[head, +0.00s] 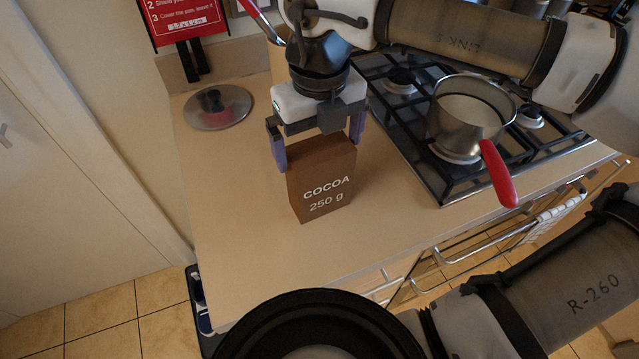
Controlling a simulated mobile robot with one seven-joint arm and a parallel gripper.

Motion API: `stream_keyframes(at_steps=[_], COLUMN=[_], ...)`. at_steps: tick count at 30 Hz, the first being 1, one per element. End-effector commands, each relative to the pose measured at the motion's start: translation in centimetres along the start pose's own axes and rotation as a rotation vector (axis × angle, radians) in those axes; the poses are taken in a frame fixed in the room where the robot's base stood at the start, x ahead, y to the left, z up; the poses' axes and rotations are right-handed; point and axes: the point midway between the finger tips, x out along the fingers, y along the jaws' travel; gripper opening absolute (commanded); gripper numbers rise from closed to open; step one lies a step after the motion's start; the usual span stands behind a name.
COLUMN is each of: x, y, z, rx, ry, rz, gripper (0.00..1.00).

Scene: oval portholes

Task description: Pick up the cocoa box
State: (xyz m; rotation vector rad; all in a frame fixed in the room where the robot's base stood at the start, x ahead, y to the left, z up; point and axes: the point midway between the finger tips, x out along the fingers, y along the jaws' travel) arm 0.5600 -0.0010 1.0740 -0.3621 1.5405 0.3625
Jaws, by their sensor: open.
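The cocoa box (322,184) is brown with "COCOA 250 g" in white on its front. It stands upright on the counter (235,235), left of the stove. My gripper (318,150) is right above it, pointing down. Its fingers are open, one at the box's upper left edge and one at its upper right edge. I cannot tell whether the fingers touch the box. The top of the box is partly hidden by the gripper.
A saucepan (465,112) with a red handle (498,174) sits on the gas stove (405,125) to the right. A glass lid (217,107) lies at the back left. A red sign (182,18) stands behind it. The counter left and front of the box is clear.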

Motion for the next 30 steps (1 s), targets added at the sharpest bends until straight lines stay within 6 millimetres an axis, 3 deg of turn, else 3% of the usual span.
stream_keyframes(at_steps=[11,19,28,30], x=[4.8,5.0,5.0,5.0], y=[0.0,0.0,0.0,0.0], z=[-0.1,0.0,0.0,0.0], rx=[-0.002,-0.001,0.000,0.000], ry=[0.001,-0.001,0.000,-0.001], rz=[0.000,0.000,0.000,0.000], gripper=[1.00,1.00,0.61,0.59])
